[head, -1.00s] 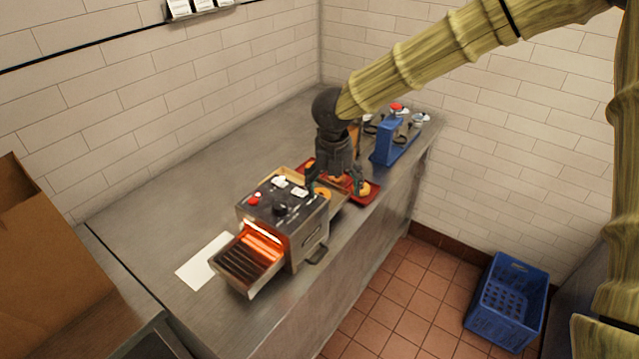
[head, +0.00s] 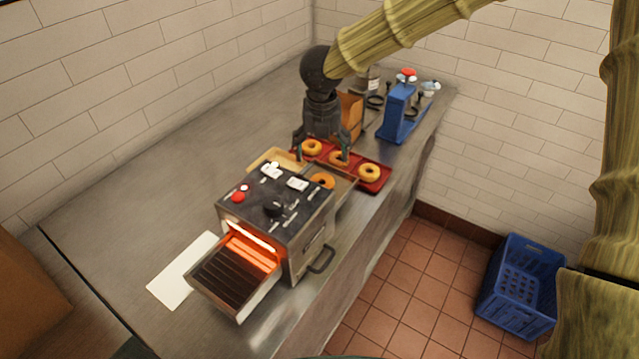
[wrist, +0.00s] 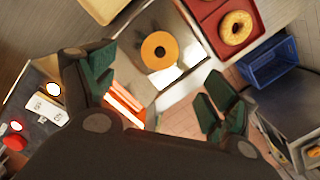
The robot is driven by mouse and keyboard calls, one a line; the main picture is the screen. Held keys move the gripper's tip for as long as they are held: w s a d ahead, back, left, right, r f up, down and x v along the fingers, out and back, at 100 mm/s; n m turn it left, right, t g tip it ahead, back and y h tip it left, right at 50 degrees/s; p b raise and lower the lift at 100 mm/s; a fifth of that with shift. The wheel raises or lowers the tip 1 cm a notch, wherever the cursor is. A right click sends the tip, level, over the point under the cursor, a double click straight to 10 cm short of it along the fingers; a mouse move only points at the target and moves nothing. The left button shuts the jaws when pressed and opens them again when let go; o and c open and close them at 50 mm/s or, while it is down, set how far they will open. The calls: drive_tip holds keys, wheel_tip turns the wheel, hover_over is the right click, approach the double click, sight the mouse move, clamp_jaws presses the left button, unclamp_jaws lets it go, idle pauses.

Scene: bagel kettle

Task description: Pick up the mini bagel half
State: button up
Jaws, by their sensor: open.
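An orange-brown bagel half (head: 321,181) with a flat cut-looking face lies in the steel tray at the toaster's back end. It also shows in the wrist view (wrist: 146,50), apart from both fingers. Three golden ring bagels sit on the red tray (head: 377,185): one at the left (head: 312,146), one in the middle (head: 336,157) partly hidden by a finger, and one at the right (head: 369,172). The right one seems to be the bagel in the wrist view (wrist: 236,34). My gripper (head: 322,154) is open and empty, pointing down above the trays. I cannot tell its exact height.
The toaster (head: 285,230) stands close by, its front slot glowing. A blue device (head: 397,115) and a cardboard box (head: 350,118) stand behind the red tray. A white sheet (head: 182,270) lies left. A blue crate (head: 518,285) is on the floor. The counter's left is clear.

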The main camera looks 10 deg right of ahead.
sight(322, 178)
drive_tip(key=f, duration=0.1)
drive_tip(key=f+p, duration=0.1)
drive_tip(key=f, duration=0.3)
drive_tip(key=shift+w+d+f, duration=0.1)
drive_tip(key=shift+w, duration=0.15)
drive_tip(key=shift+s+f+p, duration=0.15)
drive_tip(key=shift+f+p, duration=0.1)
drive_tip(key=shift+p, duration=0.3)
drive_tip(key=shift+w+d+f+p, duration=0.15)
drive_tip(key=shift+f+p, duration=0.8)
drive_tip(key=shift+f, duration=1.4)
drive_tip(key=c, duration=0.9)
drive_tip(key=shift+w+r, duration=0.1)
